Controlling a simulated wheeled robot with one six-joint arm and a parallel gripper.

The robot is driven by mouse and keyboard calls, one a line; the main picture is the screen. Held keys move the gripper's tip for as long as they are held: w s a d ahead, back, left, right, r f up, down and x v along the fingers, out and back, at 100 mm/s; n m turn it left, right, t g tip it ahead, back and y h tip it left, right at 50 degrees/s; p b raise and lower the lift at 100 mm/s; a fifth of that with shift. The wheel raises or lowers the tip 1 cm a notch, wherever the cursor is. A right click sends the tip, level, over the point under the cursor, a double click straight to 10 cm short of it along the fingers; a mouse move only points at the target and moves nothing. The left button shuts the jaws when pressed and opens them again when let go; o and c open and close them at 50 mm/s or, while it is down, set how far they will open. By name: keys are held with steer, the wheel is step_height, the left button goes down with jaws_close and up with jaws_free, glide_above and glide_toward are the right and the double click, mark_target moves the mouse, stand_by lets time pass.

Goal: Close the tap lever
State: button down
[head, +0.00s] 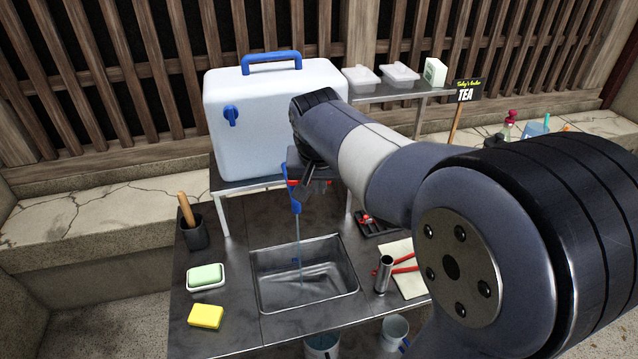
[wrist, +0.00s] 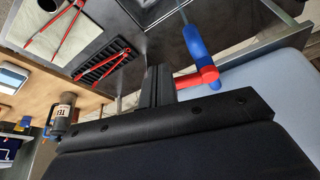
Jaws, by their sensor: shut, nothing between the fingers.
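The blue tap (head: 295,200) sticks out from the front of the white water container (head: 240,135), above the sink (head: 285,304). A thin stream of water (head: 299,245) runs from its spout into the sink. In the wrist view the tap (wrist: 193,46) carries a red lever (wrist: 197,78) pointing sideways toward my fingers. My gripper (head: 317,184) is shut and empty, just right of the tap. In the wrist view my gripper (wrist: 156,84) is right beside the lever's end; I cannot tell if they touch. My arm hides part of the container.
A green soap dish (head: 206,277), yellow sponge (head: 206,316) and dark brush holder (head: 195,232) stand left of the sink. A metal cylinder (head: 383,274) and red tongs (head: 405,265) on a cloth are at right. A bucket (head: 322,345) stands below.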

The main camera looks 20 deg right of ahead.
steer(key=shift+w+d, duration=0.1)
steer(key=shift+w, duration=0.35)
steer(key=shift+w+d, duration=0.65)
steer(key=shift+w, duration=0.2)
